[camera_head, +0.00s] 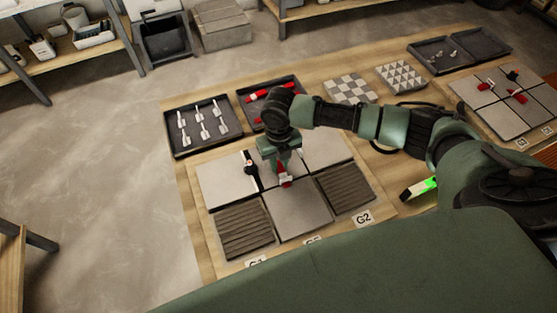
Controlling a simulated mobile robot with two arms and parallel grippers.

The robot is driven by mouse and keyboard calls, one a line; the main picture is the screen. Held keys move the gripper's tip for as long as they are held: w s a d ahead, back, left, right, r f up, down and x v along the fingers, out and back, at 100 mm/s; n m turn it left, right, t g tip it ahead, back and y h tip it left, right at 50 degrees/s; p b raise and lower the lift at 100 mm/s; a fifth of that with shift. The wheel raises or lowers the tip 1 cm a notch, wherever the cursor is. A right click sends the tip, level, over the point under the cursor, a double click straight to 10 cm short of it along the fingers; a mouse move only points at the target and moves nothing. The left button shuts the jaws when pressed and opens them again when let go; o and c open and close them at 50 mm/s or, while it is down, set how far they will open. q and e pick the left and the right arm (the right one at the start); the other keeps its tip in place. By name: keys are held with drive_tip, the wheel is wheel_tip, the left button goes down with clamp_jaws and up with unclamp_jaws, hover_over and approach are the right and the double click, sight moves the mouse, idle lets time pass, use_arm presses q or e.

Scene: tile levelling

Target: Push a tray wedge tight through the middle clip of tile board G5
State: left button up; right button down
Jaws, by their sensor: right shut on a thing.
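The tile board (203,215) lies in the middle of the picture, with light grey tiles and dark ribbed tiles. My right gripper (284,183) points down over the middle of the board, shut on a red wedge (286,181). The wedge's tip is at or near the joint between the light tiles. The clip there is hidden or too small to make out, so I cannot tell whether the wedge is in it. My left gripper is not in view.
A dark tray (241,97) holds red wedges behind my right arm. Another tray (170,143) holds several white clips. A bright green-lit item (424,187) lies at right. Patterned tiles (350,89) lie behind.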

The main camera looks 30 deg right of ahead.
drive_tip(key=shift+s+a+p, duration=0.1)
drive_tip(key=shift+s+p, duration=0.55)
drive_tip(key=shift+s, duration=0.15)
idle(0.4)
idle(0.5)
drive_tip(key=c, duration=1.2)
unclamp_jaws()
drive_tip(key=shift+c, duration=0.2)
drive_tip(key=shift+r, duration=0.1)
